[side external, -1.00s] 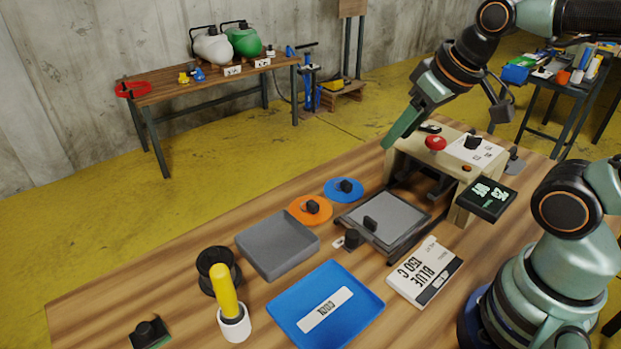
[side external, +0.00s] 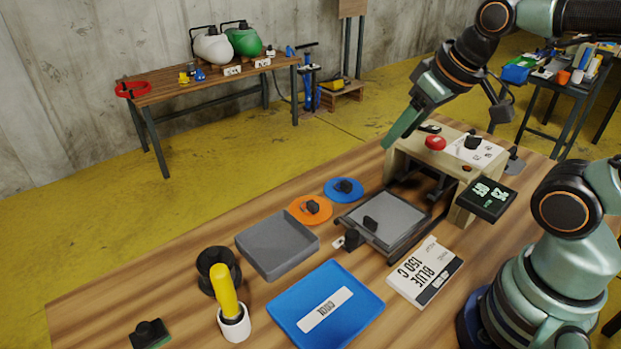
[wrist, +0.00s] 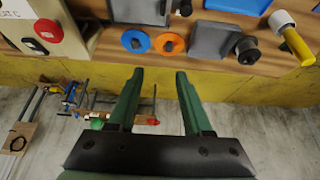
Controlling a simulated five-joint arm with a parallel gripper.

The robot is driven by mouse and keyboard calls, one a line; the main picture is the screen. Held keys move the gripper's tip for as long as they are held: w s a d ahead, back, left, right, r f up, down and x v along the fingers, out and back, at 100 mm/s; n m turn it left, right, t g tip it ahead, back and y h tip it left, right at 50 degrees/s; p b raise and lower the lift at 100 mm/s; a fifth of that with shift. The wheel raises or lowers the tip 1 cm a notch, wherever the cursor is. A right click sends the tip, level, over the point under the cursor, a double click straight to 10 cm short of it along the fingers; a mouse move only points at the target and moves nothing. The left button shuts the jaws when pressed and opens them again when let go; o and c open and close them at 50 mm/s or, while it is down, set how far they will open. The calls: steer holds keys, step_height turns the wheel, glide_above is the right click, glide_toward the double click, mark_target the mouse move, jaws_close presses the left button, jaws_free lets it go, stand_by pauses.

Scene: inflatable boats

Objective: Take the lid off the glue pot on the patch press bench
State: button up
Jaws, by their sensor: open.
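A white pot (side external: 234,323) stands upright near the front left of the wooden bench (side external: 180,262). A thick yellow handle (side external: 224,288) rises from its top; I cannot tell whether it is part of a lid or a brush. The pot (wrist: 281,20) and yellow handle (wrist: 298,46) also show at the top right of the wrist view. My gripper (side external: 388,143) is open and empty, with green fingers, high beside the press, well away to the right of the pot. Both fingers (wrist: 159,72) show apart in the wrist view with nothing between them.
A black spool-like holder (side external: 206,285) stands just behind the pot. A grey tray (side external: 268,254), blue tray (side external: 364,309), orange disc (side external: 300,216) and blue disc (side external: 336,196) lie nearby. The press (side external: 398,165) with its red button stands right. A black knobbed block (side external: 150,335) sits left.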

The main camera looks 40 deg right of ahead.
steer(key=shift+o, duration=0.3)
steer(key=shift+o, duration=0.8)
